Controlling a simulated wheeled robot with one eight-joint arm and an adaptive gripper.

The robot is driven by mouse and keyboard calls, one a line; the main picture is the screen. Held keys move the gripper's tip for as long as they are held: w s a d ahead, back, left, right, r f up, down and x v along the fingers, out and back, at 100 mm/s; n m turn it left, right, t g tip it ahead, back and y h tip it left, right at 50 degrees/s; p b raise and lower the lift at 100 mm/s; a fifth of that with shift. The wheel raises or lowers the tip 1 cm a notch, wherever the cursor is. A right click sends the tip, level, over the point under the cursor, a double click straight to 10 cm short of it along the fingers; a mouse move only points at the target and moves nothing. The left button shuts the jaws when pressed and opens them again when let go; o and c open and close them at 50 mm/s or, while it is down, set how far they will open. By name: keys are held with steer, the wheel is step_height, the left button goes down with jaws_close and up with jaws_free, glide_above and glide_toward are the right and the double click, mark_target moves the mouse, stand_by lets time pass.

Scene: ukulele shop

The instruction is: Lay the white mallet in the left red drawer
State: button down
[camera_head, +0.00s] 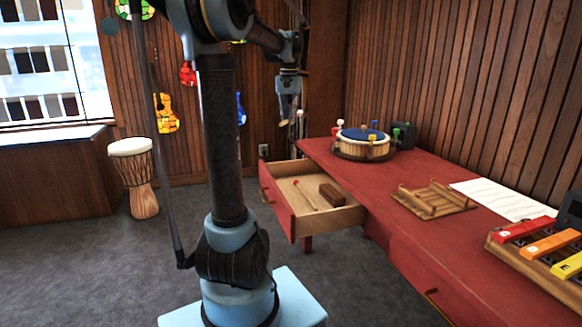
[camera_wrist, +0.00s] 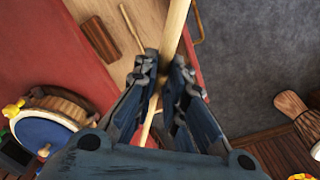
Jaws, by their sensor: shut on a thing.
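My gripper (camera_head: 285,118) hangs above and behind the open left red drawer (camera_head: 283,208). In the wrist view its fingers (camera_wrist: 163,78) are shut on a pale wooden stick (camera_wrist: 177,22), which I take for the white mallet's handle. The mallet's head is not visible in the wrist view, so its colour cannot be confirmed there. The drawer holds a red-tipped stick (camera_head: 305,195) and a brown block (camera_head: 331,194). In the wrist view, the block (camera_wrist: 95,38) and the loose stick (camera_wrist: 132,28) lie below my gripper, to the left of the held stick.
The red desk (camera_head: 390,218) carries a round drum (camera_head: 362,147) with a blue top, a wooden rack (camera_head: 432,200), a white sheet (camera_head: 503,200) and a coloured-bar instrument (camera_head: 545,250). A goblet drum (camera_head: 137,178) stands on the floor at left.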

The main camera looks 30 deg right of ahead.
mark_target(294, 204)
steer(key=shift+d, duration=0.1)
steer(key=shift+f, duration=0.4)
steer(key=shift+s+d+f+n, duration=0.3)
steer(key=shift+f+n, duration=0.9)
steer(key=shift+f, duration=4.45)
steer(key=shift+s+d+f+n, duration=0.25)
steer(key=shift+f+n, duration=0.95)
steer(key=shift+f, duration=4.45)
steer(key=shift+s+d+f+n, duration=0.3)
steer(key=shift+f+n, duration=0.9)
steer(key=shift+f, duration=4.45)
steer(key=c, duration=1.6)
jaws_free()
steer(key=shift+o, duration=0.2)
steer(key=shift+r, duration=0.1)
